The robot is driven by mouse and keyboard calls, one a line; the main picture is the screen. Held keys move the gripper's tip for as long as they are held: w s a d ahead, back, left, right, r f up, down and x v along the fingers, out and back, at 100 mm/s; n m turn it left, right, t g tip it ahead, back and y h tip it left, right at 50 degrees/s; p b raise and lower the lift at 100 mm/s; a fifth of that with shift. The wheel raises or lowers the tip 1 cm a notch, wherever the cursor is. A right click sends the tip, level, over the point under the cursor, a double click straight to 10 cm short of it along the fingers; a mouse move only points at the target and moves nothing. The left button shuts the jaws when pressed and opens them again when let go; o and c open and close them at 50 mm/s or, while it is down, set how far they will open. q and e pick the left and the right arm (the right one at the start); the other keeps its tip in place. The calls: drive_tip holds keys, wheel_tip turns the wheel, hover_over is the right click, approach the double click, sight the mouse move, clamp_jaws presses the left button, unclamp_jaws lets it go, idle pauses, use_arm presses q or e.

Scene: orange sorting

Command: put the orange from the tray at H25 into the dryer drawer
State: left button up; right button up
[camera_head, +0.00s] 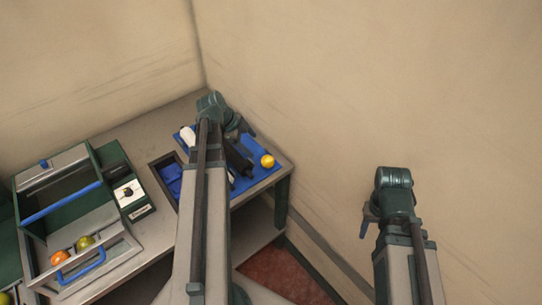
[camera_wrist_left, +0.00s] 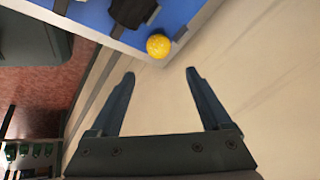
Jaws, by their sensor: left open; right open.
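A yellow-orange fruit (camera_head: 267,161) sits at the right end of the blue tray (camera_head: 268,174). It also shows as a yellow ball (camera_wrist_left: 158,46) at the tray's corner in the left wrist view. My left gripper (camera_wrist_left: 160,73) is open and empty, with the ball just beyond its fingertips and between their lines. My left arm covers part of the tray in the head view. The dryer drawer (camera_head: 119,246) at the left is open and holds an orange fruit (camera_head: 60,257) and a greenish one (camera_head: 85,243). My right gripper (camera_head: 369,218) is open, beside the wall.
The dryer (camera_head: 115,163) stands behind the drawer, with a labelled panel (camera_head: 130,193) at its right. A dark object (camera_wrist_left: 132,12) lies on the tray near the ball. A white object (camera_head: 187,136) lies at the tray's far left. Walls close the corner behind the table.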

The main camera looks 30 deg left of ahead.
sight(265, 158)
use_arm(q)
drive_tip(key=b+x, duration=0.7)
drive_tip(key=shift+f, duration=0.45)
drive_tip(key=shift+w+d+f+b, duration=0.25)
drive_tip(key=shift+f+b, duration=0.1)
drive_tip(key=shift+b, duration=0.05)
drive_tip(key=b+x, duration=0.4)
drive_tip(key=shift+s+a+f, duration=0.1)
drive_tip(key=shift+f, duration=0.15)
drive_tip(key=shift+w+f+b, duration=0.25)
drive_tip(key=shift+f+b, duration=0.15)
drive_tip(key=shift+b, duration=0.05)
drive_tip(key=shift+r, duration=0.1)
clamp_jaws()
